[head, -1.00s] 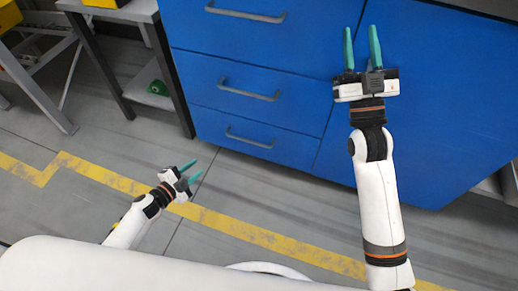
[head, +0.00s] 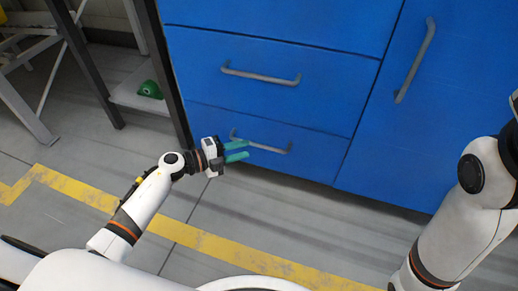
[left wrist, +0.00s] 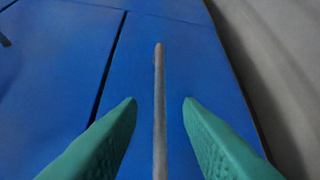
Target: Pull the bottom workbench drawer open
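The bottom drawer (head: 310,152) is a blue front at the foot of the workbench and looks shut. Its grey bar handle (head: 272,147) runs across the front, its left part close to my left gripper's fingers. My left gripper (head: 240,151) has green fingers, apart and pointing right at the handle. In the left wrist view the handle (left wrist: 159,110) shows in the gap between the two open fingers (left wrist: 160,112), touching neither. I cannot tell how deep it lies between them. My right gripper is out of view; only its arm shows at the right.
Another drawer with a grey handle (head: 260,75) is above, and a blue cabinet door with a handle (head: 416,60) is to the right. A dark-legged stand with a green object (head: 150,90) is at left. The floor in front, with a yellow line (head: 220,247), is clear.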

